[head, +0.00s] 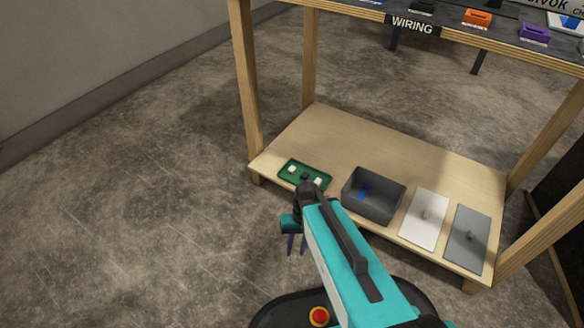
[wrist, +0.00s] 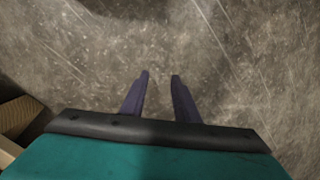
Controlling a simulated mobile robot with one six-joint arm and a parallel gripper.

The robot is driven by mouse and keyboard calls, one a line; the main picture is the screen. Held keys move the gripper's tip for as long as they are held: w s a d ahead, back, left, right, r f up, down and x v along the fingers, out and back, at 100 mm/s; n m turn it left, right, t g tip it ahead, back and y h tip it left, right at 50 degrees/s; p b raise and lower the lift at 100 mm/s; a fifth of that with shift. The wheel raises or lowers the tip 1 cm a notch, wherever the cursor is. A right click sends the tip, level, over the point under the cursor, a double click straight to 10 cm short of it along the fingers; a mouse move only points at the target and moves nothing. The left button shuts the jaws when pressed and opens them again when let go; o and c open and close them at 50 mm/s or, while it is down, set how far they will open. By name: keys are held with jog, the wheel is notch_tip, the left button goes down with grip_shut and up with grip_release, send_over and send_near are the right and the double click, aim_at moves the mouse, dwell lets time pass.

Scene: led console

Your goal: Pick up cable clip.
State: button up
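I cannot tell for certain which thing is the cable clip. In the head view, a green tray (head: 287,176) on the low wooden shelf holds small white and black pieces, too small to name. A grey bin (head: 373,212) to its right holds a small blue thing (head: 362,193). My gripper (head: 296,248) points down in front of the shelf's front edge, apart from the tray and bin. In the wrist view its two purple fingers (wrist: 160,76) are apart, with nothing between them and bare floor below.
The low shelf (head: 320,128) has free room behind the tray and bin. A white plate (head: 424,218) and a grey plate (head: 467,238) with knobs lie to the right. Wooden posts (head: 243,75) carry an upper table marked WIRING. A wall stands left.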

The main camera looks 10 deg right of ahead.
jog(key=w+d+r+h+p, duration=0.15)
jog(key=d+r+p, duration=0.25)
jog(key=r+p, duration=0.95)
jog(key=s+r+g+p, duration=0.1)
jog(key=s+r+p, duration=0.5)
jog(key=r+p, duration=0.5)
jog(key=s+r+g+p, duration=0.1)
jog(key=s+r+p, duration=0.6)
jog(key=p, duration=1.2)
jog(key=s+r+g+p, duration=0.1)
jog(key=s+r+p, duration=0.5)
jog(key=r+p, duration=0.9)
jog(key=shift+s+n, duration=0.35)
jog(key=shift+n, duration=0.05)
jog(key=shift+h, duration=0.25)
